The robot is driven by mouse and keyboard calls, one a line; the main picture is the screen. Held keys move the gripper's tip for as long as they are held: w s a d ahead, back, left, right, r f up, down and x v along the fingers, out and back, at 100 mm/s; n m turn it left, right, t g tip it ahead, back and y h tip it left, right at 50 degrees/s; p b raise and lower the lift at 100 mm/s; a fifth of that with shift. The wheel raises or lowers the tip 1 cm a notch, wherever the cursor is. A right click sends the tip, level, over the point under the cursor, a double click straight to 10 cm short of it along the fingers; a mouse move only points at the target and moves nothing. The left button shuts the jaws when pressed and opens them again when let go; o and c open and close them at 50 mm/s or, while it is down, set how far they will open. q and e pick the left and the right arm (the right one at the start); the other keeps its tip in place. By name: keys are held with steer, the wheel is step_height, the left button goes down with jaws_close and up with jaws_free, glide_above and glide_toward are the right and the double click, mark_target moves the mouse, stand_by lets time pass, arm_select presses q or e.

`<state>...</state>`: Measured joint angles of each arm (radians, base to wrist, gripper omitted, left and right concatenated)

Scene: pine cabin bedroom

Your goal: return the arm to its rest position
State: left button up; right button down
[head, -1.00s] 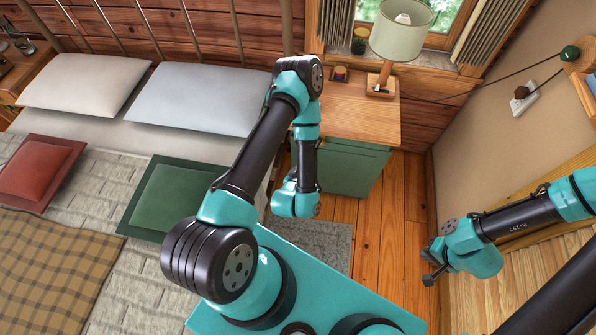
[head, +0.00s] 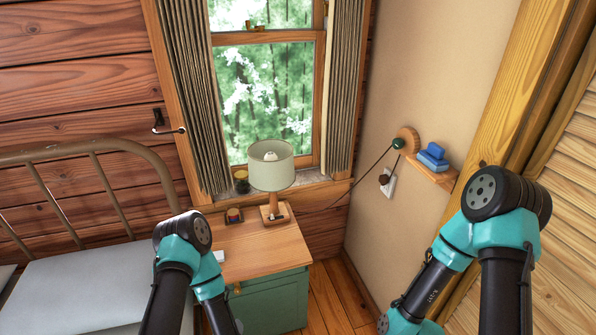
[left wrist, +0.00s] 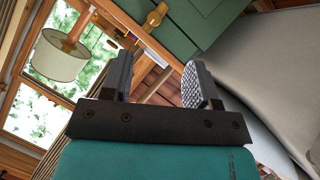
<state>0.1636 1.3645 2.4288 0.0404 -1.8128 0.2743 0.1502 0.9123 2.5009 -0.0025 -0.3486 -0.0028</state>
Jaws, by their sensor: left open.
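My left arm (head: 180,245) rises from the bottom edge in front of the nightstand and bends down again; its gripper is below the head view. In the left wrist view my left gripper (left wrist: 160,85) is open, with two dark fingers apart and nothing between them. Beyond the fingers are the green nightstand (left wrist: 205,22) and the pale bed (left wrist: 265,60), not touching them. My right arm (head: 505,210) is bent at the right of the head view, its forearm pointing down-left; its gripper is out of view.
The wooden-topped nightstand (head: 265,247) carries a lamp (head: 272,168) below the window. A bed with a metal headboard (head: 95,200) is at left. A wall shelf (head: 430,172) with blue items, a plugged-in cord and a louvred door (head: 560,230) are at right. Some plank floor (head: 340,295) is free.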

arm_select(q)
steer(key=s+d+r+m+g+h, duration=0.1)
steer(key=s+r+m+g+h, duration=0.3)
steer(key=g, duration=0.8)
steer(key=s+m, duration=0.2)
steer(key=s, duration=0.2)
steer(key=shift+r+h, duration=0.3)
steer(key=shift+r, duration=0.1)
steer(key=shift+s, duration=0.1)
stand_by(0.3)
